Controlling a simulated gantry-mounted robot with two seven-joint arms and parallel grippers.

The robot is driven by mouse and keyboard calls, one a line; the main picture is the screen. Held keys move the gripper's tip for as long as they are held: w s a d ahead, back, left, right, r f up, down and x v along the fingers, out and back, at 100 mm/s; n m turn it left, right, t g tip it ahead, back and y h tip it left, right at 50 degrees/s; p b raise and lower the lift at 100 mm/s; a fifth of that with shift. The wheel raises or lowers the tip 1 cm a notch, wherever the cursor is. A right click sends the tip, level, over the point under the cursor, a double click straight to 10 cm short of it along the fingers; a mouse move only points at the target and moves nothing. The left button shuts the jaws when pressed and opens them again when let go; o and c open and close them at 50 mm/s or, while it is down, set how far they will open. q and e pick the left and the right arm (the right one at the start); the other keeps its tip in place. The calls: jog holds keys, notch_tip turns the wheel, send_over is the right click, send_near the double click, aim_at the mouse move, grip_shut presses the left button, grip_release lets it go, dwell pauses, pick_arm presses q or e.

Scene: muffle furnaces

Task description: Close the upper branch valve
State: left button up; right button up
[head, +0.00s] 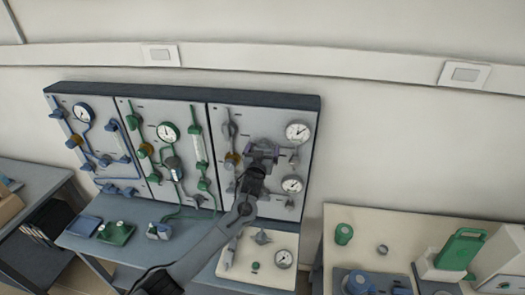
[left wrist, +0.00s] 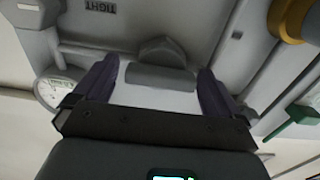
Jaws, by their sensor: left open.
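My left gripper (head: 262,151) is in front of the grey right-hand section of the wall panel (head: 222,112). It covers part of the piping there. In the left wrist view the purple fingers of my left gripper (left wrist: 157,85) are spread apart. A grey valve handle (left wrist: 160,74) shows between them, with clear space on both sides. I cannot tell how deep it sits between the fingertips. It appears to be the upper branch valve, mostly hidden by my gripper in the head view. My right gripper is not in view.
Gauges (head: 298,131) and (head: 291,184) sit right of my gripper. A brass fitting (head: 232,161) is close on its left; it also shows in the left wrist view (left wrist: 289,20). Loose parts lie below.

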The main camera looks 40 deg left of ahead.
pick_arm(q)
jog(key=c, duration=1)
jog(key=shift+o, duration=0.2)
jog(key=n+b, duration=0.1)
jog(key=n, duration=0.2)
jog(key=shift+f+n, duration=0.15)
jog(key=shift+n, duration=0.15)
jog(key=n+b, duration=0.1)
jog(key=n, duration=0.4)
jog(key=shift+a, duration=0.15)
jog(key=n+b, duration=0.1)
jog(key=n, duration=0.4)
jog(key=shift+s+f, duration=0.1)
jog(key=shift+a+f+n+b, duration=0.1)
jog(key=shift+n+b, duration=0.65)
jog(key=shift+n, duration=1.35)
jog(key=o, duration=1)
jog(key=shift+c, duration=0.2)
